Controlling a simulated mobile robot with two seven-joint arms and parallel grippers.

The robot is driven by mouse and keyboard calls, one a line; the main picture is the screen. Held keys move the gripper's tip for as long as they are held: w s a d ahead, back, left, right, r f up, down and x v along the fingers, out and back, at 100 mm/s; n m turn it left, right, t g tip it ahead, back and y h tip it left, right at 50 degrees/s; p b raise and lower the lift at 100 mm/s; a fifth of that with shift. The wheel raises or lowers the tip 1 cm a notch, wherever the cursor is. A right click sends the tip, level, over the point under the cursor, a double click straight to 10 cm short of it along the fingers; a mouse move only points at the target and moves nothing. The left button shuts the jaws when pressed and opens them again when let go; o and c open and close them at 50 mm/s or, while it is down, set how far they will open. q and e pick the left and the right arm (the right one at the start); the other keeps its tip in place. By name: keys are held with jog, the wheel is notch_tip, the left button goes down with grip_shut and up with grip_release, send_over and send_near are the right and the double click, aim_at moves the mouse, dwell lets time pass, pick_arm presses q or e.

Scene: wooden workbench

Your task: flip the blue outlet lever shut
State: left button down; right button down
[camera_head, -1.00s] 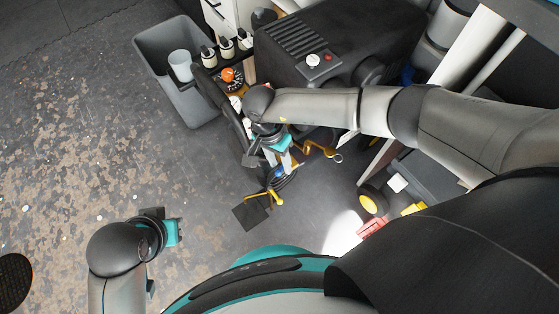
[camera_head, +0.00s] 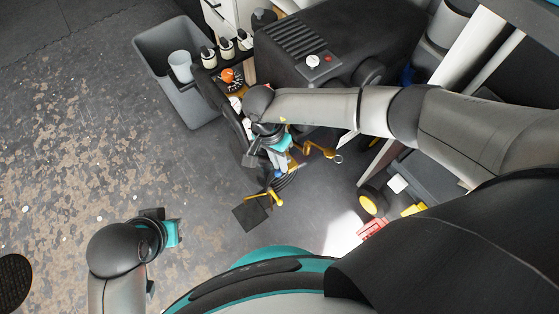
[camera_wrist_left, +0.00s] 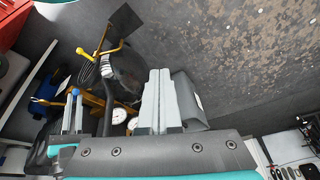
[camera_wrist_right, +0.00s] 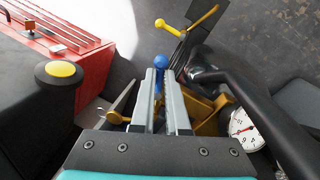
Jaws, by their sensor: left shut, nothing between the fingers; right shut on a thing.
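The blue outlet lever shows its round blue knob (camera_wrist_right: 161,62) in the right wrist view, between the tips of my right gripper (camera_wrist_right: 162,85). That gripper is shut on the lever, and the fingers hide most of its shaft. The knob also shows in the left wrist view (camera_wrist_left: 75,92), at the tips of my right gripper (camera_wrist_left: 72,112). In the head view my right gripper (camera_head: 281,163) is beside the machine, partly hidden by its wrist. My left gripper (camera_head: 176,233) is shut and empty, apart from the lever at lower left; its closed fingers (camera_wrist_left: 160,85) show in the left wrist view.
A yellow-handled lever (camera_wrist_right: 168,27) and brass fittings (camera_wrist_right: 205,110) are close to the blue knob. A black hose (camera_wrist_right: 250,95) and a round gauge (camera_wrist_right: 243,128) are at right. A red toolbox (camera_wrist_right: 55,40) is at left. A grey bin (camera_head: 185,98) stands at upper left.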

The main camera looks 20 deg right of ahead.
pick_arm(q)
jog(key=shift+r, duration=0.5)
pick_arm(e)
jog(key=m, duration=0.3)
jog(key=w+m, duration=0.1)
jog(key=shift+a+g+y, duration=0.3)
jog(key=shift+a+y, duration=0.1)
jog(key=c, duration=0.9)
grip_release()
jog(key=shift+w, duration=0.1)
